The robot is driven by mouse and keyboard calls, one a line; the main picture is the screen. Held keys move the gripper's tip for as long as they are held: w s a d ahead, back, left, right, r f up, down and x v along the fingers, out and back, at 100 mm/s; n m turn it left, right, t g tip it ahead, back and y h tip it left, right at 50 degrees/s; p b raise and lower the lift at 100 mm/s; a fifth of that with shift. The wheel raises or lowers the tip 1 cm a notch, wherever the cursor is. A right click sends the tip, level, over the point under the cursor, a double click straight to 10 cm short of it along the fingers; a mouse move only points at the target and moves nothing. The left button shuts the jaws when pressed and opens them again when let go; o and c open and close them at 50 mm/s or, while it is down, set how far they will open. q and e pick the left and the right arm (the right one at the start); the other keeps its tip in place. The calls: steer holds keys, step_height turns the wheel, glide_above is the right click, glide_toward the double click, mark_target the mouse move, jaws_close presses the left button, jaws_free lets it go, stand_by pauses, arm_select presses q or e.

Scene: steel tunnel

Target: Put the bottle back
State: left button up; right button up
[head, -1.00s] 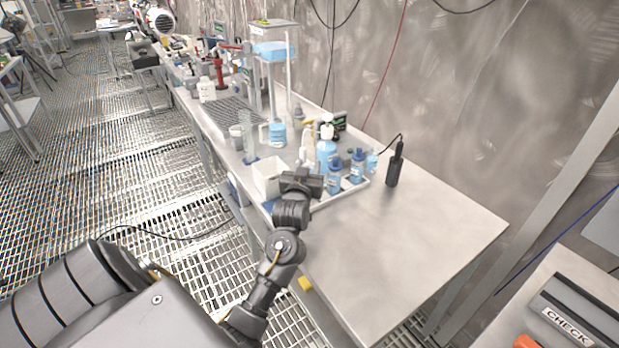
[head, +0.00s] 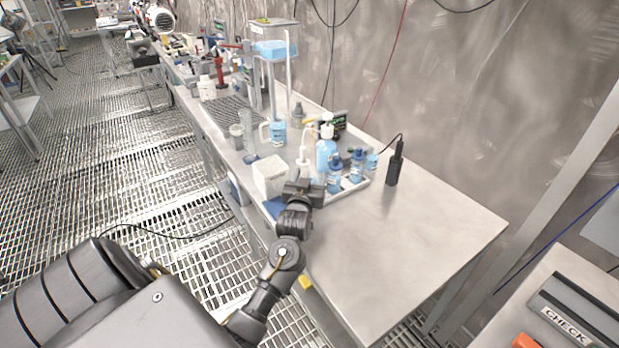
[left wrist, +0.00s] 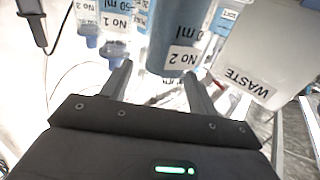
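A blue bottle labelled No 2 (left wrist: 183,30) stands large in the left wrist view, beyond and partly between the fingertips. My left gripper (left wrist: 158,72) has its two fingers spread, with a gap between the left finger and this bottle. In the head view my left gripper (head: 304,190) is at the tray's front edge, beside the white waste container. A whitish bottle with a thin spout (head: 303,168) shows just behind it. Bottles No 1 (left wrist: 115,18) and No 3 (left wrist: 88,12) show to the left in the wrist view. My right gripper is out of view.
The waste container (head: 271,178) is close to the gripper's left. A tall blue bottle (head: 326,152) and small blue-capped bottles (head: 334,178) crowd its right. A black handheld device (head: 395,164) stands beyond. The right part of the steel table (head: 410,240) is clear.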

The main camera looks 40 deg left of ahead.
arm_select(q)
steer(key=shift+r, duration=0.2)
steer(key=v, duration=1.2)
steer(key=shift+b, duration=0.45)
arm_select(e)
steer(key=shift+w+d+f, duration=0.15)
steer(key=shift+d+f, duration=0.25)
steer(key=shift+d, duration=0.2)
arm_select(q)
steer(key=shift+f, duration=0.1)
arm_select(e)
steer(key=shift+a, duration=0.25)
